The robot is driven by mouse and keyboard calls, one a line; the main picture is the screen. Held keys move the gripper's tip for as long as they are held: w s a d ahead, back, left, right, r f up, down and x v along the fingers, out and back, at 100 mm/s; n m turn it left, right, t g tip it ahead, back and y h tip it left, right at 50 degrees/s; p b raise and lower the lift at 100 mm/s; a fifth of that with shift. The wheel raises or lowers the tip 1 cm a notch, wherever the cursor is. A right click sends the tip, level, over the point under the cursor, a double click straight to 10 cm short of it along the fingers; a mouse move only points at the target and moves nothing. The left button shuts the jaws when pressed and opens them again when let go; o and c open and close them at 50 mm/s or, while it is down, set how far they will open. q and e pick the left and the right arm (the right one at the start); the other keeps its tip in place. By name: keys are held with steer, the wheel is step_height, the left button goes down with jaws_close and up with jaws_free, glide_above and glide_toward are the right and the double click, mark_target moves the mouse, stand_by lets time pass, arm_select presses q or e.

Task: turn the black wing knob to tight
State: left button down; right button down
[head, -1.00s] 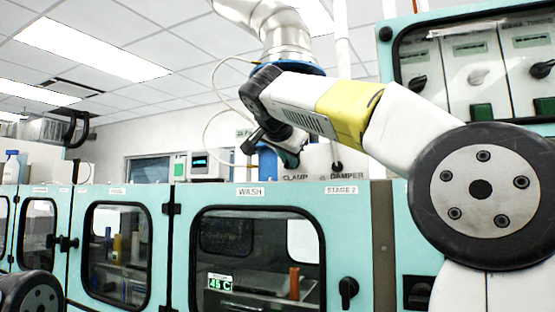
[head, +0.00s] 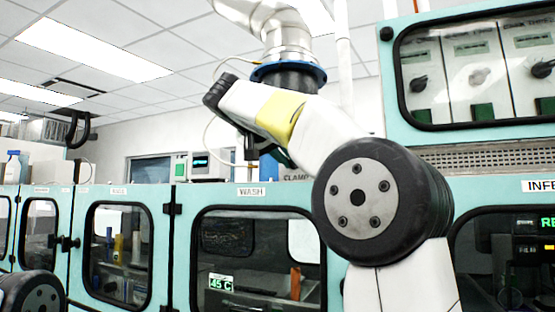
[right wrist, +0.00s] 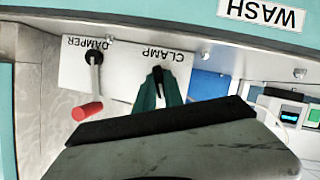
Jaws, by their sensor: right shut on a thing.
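The black wing knob (right wrist: 157,73) shows in the right wrist view on a white plate marked CLAMP (right wrist: 150,62), which appears upside down there. My right gripper (right wrist: 159,88) has its green fingers on either side of the knob and is shut on it. Only the knob's dark tip shows; the fingers hide the rest, and I cannot read a tight mark. In the head view my right gripper (head: 272,150) is mostly hidden behind my forearm, and the knob is hidden. My left gripper is not in view.
A damper lever with a red grip (right wrist: 88,110) stands beside the knob in the right wrist view. A silver duct with a blue flange (head: 289,74) hangs close above my forearm.

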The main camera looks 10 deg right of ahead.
steer(key=n+h, duration=0.1)
steer(key=n, duration=0.1)
steer(key=shift+a+n+h, duration=0.15)
steer(key=shift+n+h, duration=0.15)
steer(key=n+h, duration=0.1)
steer(key=n, duration=0.1)
steer(key=shift+f+n+h, duration=0.1)
steer(key=shift+n+h, duration=0.2)
steer(key=shift+n, duration=0.1)
steer(key=n+h, duration=0.2)
steer(key=n, duration=0.2)
steer(key=shift+w+f+n, duration=0.1)
steer(key=shift+f+n, duration=0.05)
steer(key=shift+n, duration=0.25)
steer(key=shift+a+n, duration=0.1)
steer(key=shift+n, duration=0.2)
steer(key=c, duration=1.4)
jaws_free()
steer(key=shift+c, duration=0.2)
